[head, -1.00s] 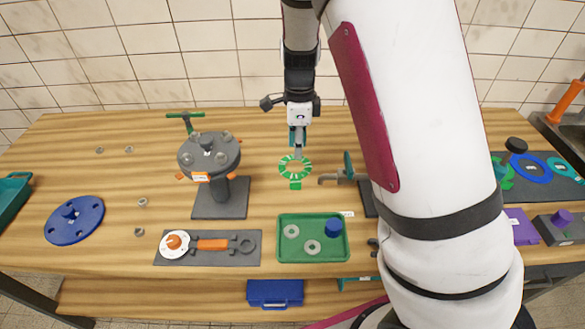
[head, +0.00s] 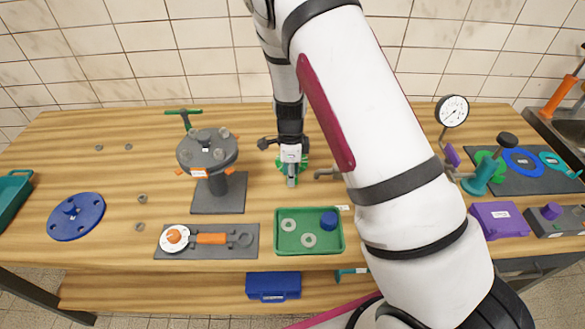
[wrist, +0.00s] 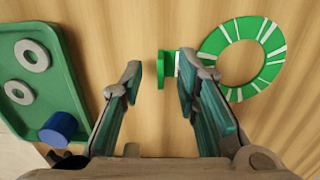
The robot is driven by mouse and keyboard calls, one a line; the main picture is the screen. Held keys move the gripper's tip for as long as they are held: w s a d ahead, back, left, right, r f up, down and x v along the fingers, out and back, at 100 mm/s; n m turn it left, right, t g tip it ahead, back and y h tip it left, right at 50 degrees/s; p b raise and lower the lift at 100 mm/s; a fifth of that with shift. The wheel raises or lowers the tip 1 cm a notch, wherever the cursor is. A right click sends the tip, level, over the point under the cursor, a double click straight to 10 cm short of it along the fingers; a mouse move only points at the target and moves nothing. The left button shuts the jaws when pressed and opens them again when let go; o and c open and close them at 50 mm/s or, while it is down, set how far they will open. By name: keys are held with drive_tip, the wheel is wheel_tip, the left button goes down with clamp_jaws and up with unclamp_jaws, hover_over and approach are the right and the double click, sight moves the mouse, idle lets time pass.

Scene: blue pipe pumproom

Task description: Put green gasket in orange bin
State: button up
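The green gasket (wrist: 240,28) is a flat ring with pale stripes and a small tab, lying on the wooden bench. In the head view the gasket (head: 304,164) is partly hidden behind my gripper (head: 291,182). In the wrist view my gripper (wrist: 160,66) is open, with the gasket's tab between and just beyond its fingertips. The ring lies to the right of the fingers. I cannot tell whether either finger touches the tab. No orange bin is visible in these frames.
A green tray (head: 280,246) with grey washers and a blue cylinder lies in front of the gasket. A dark flanged stand (head: 219,188) is to the left. A teal gauge stand (head: 480,178) and a mat with coloured rings (head: 514,182) are to the right.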

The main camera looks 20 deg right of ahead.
drive_tip(key=shift+f, duration=0.85)
drive_tip(key=shift+c, duration=0.3)
clamp_jaws()
